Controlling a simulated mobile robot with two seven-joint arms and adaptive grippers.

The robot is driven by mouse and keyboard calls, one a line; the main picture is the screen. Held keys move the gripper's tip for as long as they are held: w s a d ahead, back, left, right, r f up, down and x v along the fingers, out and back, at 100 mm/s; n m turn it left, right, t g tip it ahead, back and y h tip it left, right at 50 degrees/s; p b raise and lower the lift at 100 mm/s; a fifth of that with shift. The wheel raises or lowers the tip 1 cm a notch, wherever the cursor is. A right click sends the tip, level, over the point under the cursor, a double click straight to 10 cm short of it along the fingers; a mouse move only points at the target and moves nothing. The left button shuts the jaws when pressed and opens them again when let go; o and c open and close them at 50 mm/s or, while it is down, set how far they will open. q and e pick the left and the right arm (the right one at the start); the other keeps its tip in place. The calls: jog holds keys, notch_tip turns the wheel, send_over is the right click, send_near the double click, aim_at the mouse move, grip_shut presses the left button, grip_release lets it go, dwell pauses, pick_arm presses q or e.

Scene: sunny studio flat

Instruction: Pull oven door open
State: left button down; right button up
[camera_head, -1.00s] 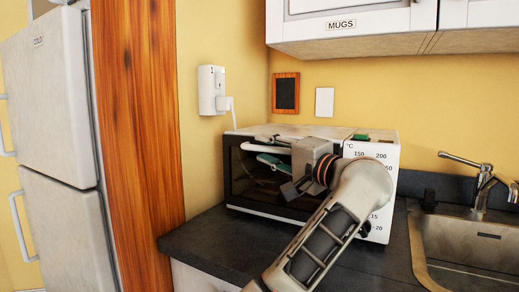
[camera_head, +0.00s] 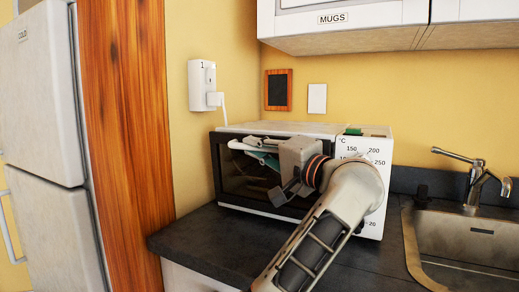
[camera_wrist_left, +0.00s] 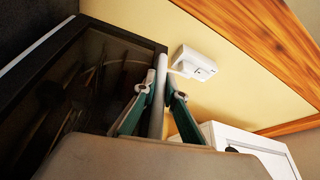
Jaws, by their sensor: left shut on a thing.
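The white toaster oven (camera_head: 375,190) stands on the dark counter in the head view, with a dark glass door (camera_head: 236,178) on its front. A light bar handle (camera_head: 243,146) runs along the upper part of the door. My left gripper (camera_head: 264,157) is at the handle, and its hand covers much of the door. In the left wrist view its green-padded fingers (camera_wrist_left: 158,108) are on either side of the handle bar (camera_wrist_left: 158,95), shut on it. The door (camera_wrist_left: 75,85) looks closed or nearly so; I cannot tell if there is a small gap. My right gripper is not in view.
A sink (camera_head: 465,245) with a tap (camera_head: 475,180) is right of the oven. A wooden panel (camera_head: 125,140) and a white fridge (camera_head: 45,110) stand to the left. A cabinet marked MUGS (camera_head: 345,25) hangs above. Bare counter (camera_head: 205,240) lies in front of the oven.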

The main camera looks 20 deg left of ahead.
pick_arm(q)
jog(key=s+f+n+y+b, duration=0.2)
jog(key=s+f+n+b, duration=0.2)
jog(key=s, duration=0.4)
jog(key=shift+a+f+n+g, duration=0.15)
jog(key=shift+f+n+g, duration=0.15)
jog(key=shift+f+n, duration=0.3)
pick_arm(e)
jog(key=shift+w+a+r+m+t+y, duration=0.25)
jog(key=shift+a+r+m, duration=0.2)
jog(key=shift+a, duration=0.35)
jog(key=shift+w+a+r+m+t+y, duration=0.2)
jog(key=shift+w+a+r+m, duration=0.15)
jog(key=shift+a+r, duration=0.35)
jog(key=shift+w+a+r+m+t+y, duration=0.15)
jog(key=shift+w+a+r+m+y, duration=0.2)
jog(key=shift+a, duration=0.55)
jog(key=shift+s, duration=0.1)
pick_arm(q)
jog(key=c, duration=2.1)
grip_release()
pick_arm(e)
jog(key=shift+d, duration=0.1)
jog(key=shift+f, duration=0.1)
pick_arm(q)
jog(key=shift+v, duration=3.8)
